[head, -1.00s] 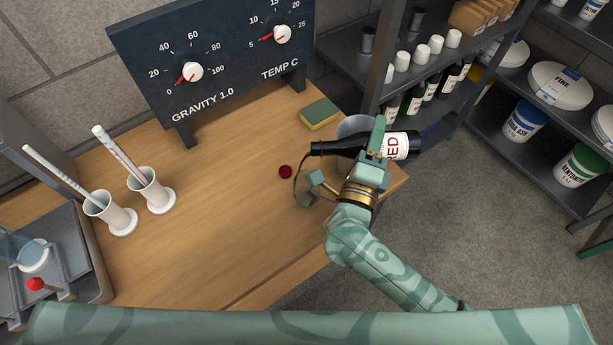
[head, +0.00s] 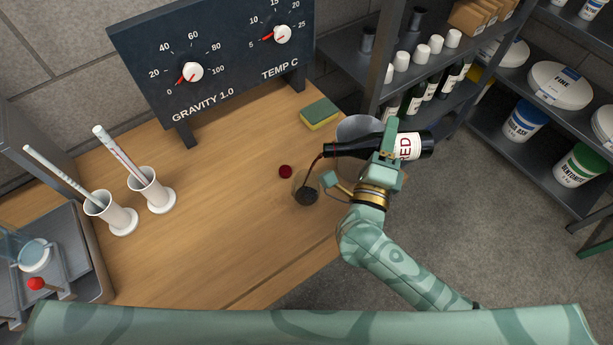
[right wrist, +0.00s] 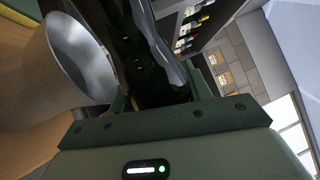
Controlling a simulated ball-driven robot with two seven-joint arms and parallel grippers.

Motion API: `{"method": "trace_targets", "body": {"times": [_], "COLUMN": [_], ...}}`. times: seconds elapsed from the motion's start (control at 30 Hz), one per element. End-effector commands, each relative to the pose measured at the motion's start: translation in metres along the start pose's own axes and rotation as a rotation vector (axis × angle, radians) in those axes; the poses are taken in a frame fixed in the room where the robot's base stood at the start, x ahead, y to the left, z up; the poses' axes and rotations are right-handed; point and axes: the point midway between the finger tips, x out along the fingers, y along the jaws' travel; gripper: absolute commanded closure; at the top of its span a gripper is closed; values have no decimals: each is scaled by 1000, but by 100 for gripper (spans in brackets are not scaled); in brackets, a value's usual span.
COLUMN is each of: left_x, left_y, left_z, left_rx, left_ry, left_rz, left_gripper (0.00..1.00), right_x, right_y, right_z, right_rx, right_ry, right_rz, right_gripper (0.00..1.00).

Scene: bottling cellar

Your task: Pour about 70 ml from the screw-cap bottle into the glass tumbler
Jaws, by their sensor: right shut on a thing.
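The screw-cap bottle (head: 352,146), dark with a label reading "ED", is held tilted nearly level by my right gripper (head: 380,160), its neck pointing left. A thin dark red stream runs from its mouth down to the glass tumbler (head: 306,190). The tumbler stands on the table and holds dark liquid; its exact level is hard to read. A dark red cap (head: 285,172) lies on the table just left of the tumbler. In the right wrist view the bottle (right wrist: 150,70) is a dark shape between the fingers. My left gripper is not in view.
A grey metal bowl or funnel (head: 358,127) sits behind the bottle; it also shows in the right wrist view (right wrist: 85,55). A sponge (head: 320,114) lies at the back. Two white cylinders (head: 150,191) with sticks stand left. The middle of the table (head: 225,220) is clear.

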Motion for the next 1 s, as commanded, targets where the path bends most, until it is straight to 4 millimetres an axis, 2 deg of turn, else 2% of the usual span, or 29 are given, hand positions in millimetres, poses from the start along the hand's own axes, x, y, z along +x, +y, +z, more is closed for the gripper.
{"method": "trace_targets", "body": {"times": [1.0], "left_x": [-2], "left_y": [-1], "left_z": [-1], "left_rx": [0], "left_ry": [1], "left_rz": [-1], "left_gripper": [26], "right_x": [6], "right_y": [-1], "right_z": [-6], "right_rx": [-31], "right_ry": [-8], "right_rz": [-15], "right_gripper": [86]}}
